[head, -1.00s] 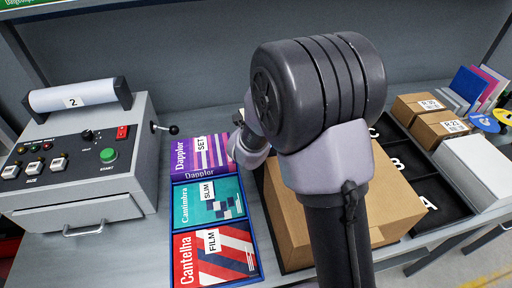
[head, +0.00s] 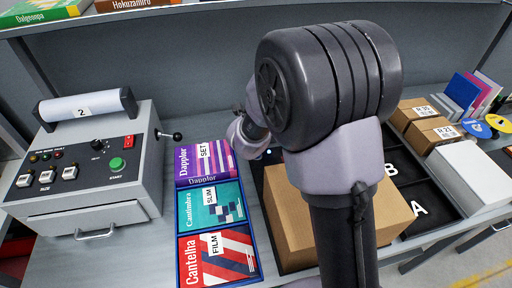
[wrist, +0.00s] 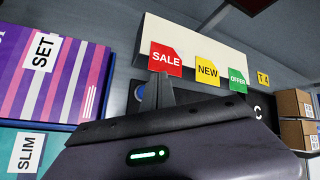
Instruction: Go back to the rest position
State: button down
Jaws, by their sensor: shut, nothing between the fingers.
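My gripper (wrist: 165,92) shows in the wrist view, its fingers closed together with nothing between them. It is in front of a pale board with red SALE (wrist: 166,59), yellow NEW (wrist: 207,72) and green OFFER (wrist: 237,79) tags. In the head view my arm's big dark joint stands in the middle and hides the gripper's fingertips. The wrist part shows left of that joint, by the purple SET box (head: 205,162). A cardboard box (head: 290,215) sits behind my arm, partly hidden.
A grey machine (head: 85,175) with a roll stands at the left. A blue tray (head: 262,270) holds SET, SLIM (head: 212,207) and FILM (head: 217,258) boxes. Black lettered bays (head: 425,212), small cartons (head: 433,134) and a white box (head: 468,172) are at the right. A shelf (head: 200,8) runs above.

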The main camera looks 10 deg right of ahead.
jog(key=shift+f, duration=0.1)
jog(key=s+a+r+n+y, duration=0.2)
jog(key=s+a+r+n, duration=0.15)
jog(key=r+n, duration=0.3)
jog(key=s+a+r+n+y, duration=0.2)
jog(key=s+r+n+y, duration=0.1)
jog(key=s+r+n, duration=0.3)
jog(key=s+d+r+n+g, duration=0.1)
jog(key=s+n, duration=0.6)
jog(key=s, duration=0.4)
jog(key=s+d+r+n+g, duration=0.1)
jog(key=s+n, duration=0.5)
jog(key=s, duration=0.6)
jog(key=shift+r+n+g, duration=0.35)
jog(key=shift+r+g, duration=0.15)
jog(key=shift+r, duration=0.3)
